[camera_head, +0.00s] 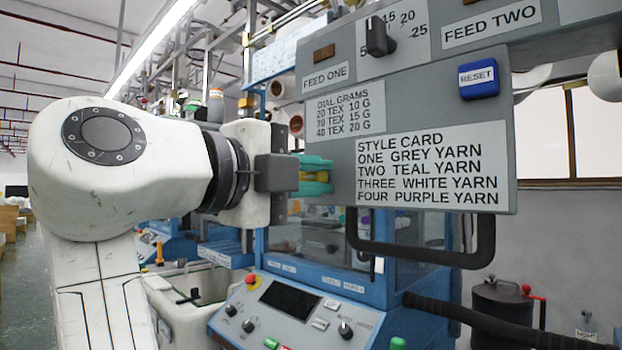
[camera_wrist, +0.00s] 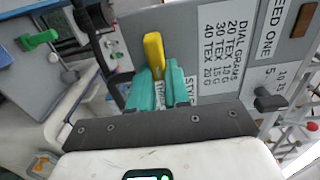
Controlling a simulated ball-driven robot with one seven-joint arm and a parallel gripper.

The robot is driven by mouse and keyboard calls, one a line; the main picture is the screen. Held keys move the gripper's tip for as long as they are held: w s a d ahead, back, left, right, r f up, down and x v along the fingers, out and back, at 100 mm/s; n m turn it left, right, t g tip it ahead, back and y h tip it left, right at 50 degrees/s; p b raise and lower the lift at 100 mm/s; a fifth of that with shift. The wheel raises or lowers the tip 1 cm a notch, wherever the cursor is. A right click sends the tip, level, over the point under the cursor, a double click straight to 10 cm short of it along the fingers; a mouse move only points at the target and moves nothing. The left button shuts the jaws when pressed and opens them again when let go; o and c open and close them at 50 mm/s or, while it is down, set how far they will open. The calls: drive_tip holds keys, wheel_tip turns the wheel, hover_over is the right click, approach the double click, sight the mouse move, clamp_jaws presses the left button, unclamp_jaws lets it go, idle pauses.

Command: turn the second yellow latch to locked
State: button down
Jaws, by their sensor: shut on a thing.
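A yellow latch (camera_wrist: 153,48) sits between the teal fingers of my gripper (camera_wrist: 157,80) in the wrist view, at the edge of the grey sign panel. My gripper is shut on it, with a finger on each side. In the head view, my gripper (camera_head: 314,176) reaches the panel's left edge, and a bit of the yellow latch (camera_head: 311,177) shows between the fingers. The latch's mount is hidden, and I cannot tell whether it is turned to locked. I see no other yellow latch clearly.
The grey panel (camera_head: 345,130) carries a style card (camera_head: 430,165), a black dial knob (camera_head: 379,37) and a blue reset button (camera_head: 478,77). A black handle (camera_head: 425,255) hangs below it. A control console (camera_head: 290,305) with knobs stands lower down.

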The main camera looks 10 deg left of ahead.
drive_tip(key=shift+f, duration=0.1)
drive_tip(key=c, duration=1.1)
unclamp_jaws()
drive_tip(key=v, duration=1)
drive_tip(key=shift+s+a, duration=0.25)
drive_tip(key=shift+s, duration=0.05)
